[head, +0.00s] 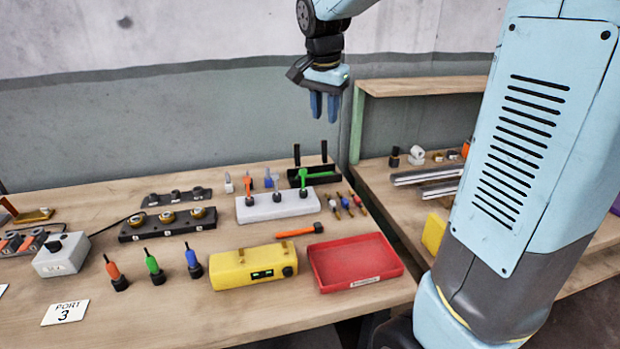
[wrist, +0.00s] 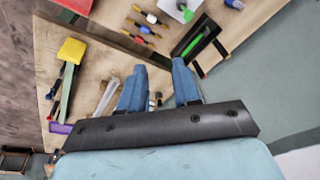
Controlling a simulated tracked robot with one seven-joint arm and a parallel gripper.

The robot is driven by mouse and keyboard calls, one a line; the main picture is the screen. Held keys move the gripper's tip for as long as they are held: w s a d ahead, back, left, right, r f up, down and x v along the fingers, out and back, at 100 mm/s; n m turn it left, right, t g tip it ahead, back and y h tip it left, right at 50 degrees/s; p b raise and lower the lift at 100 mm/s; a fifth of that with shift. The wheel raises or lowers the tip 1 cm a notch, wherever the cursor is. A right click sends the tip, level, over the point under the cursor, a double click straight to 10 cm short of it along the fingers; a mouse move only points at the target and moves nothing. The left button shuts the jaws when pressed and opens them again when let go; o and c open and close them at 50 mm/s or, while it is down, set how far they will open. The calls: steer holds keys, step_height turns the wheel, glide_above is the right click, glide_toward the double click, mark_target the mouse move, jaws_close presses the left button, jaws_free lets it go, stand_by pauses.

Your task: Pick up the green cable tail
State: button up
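A green piece with a thin black tip and a black base (head: 154,269) stands upright at the front left of the bench, between a similar orange one (head: 114,272) and a blue one (head: 193,263). Another green upright piece (head: 303,177) stands on the white block (head: 278,207). A green strip (wrist: 195,43) lies in a black holder in the wrist view. I cannot tell which is the cable tail. My gripper (head: 325,118) is raised above the back right of the bench, fingers apart and empty; its fingers also show in the wrist view (wrist: 158,84).
A yellow box (head: 240,269) and a red tray (head: 352,263) lie along the front. A black rail with brass rings (head: 168,225) sits behind the upright pieces. A black open holder (head: 313,175) stands at the back. A second bench (head: 400,208) is on the right.

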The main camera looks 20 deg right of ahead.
steer(key=w+a+f+m+g+h, duration=0.1)
steer(key=w+a+f+m, duration=0.15)
steer(key=w, duration=0.35)
steer(key=w+a+f+m, duration=0.1)
steer(key=w+f+m, duration=0.1)
steer(key=w+f, duration=0.3)
steer(key=m+g+h, duration=0.1)
steer(key=m+h, duration=0.1)
steer(key=m, duration=0.2)
glide_toward(297, 177)
steer(key=shift+w+d+f, duration=0.1)
steer(key=shift+w+f, duration=0.15)
steer(key=shift+f, duration=0.3)
steer(key=shift+w+f, duration=0.2)
steer(key=shift+f, duration=0.35)
steer(key=shift+d+x, duration=0.15)
steer(key=shift+x, duration=1.35)
steer(key=shift+d+x, duration=0.1)
steer(key=shift+x, duration=1.4)
steer(key=shift+s+r, duration=0.1)
steer(key=shift+s, duration=0.1)
jaws_close()
